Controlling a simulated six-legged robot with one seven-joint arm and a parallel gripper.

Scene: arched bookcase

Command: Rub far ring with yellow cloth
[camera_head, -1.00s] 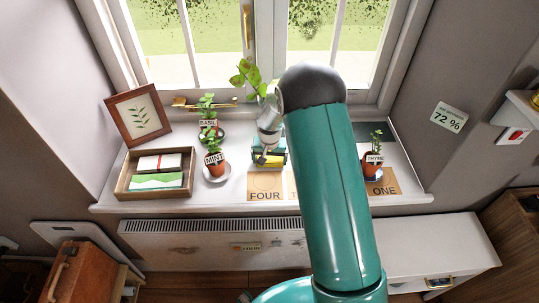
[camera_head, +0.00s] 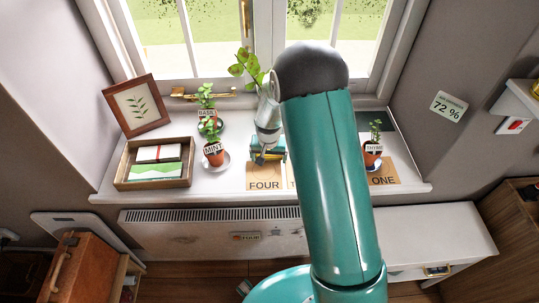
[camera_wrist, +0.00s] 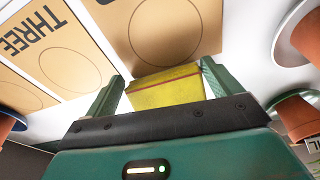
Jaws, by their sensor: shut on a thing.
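The yellow cloth (camera_wrist: 168,88) is a folded pad between the two fingers of my gripper (camera_wrist: 162,88) in the wrist view. My gripper is shut on it. In the head view my gripper (camera_head: 267,152) is over the windowsill, behind the FOUR card (camera_head: 265,184), and the cloth is hardly visible there. In the wrist view a tan card with a printed circle (camera_wrist: 165,32) lies just beyond the cloth, and the THREE card (camera_wrist: 58,48) with its own circle is at the left. I cannot tell whether the cloth touches the surface, or which mark is the far ring.
Potted mint (camera_head: 214,153) and basil (camera_head: 208,124) stand left of my gripper. Potted thyme (camera_head: 372,155) stands at the right by the ONE card (camera_head: 384,180). A wooden tray (camera_head: 154,183) and a leaf picture (camera_head: 137,105) fill the left end. My arm hides part of the sill.

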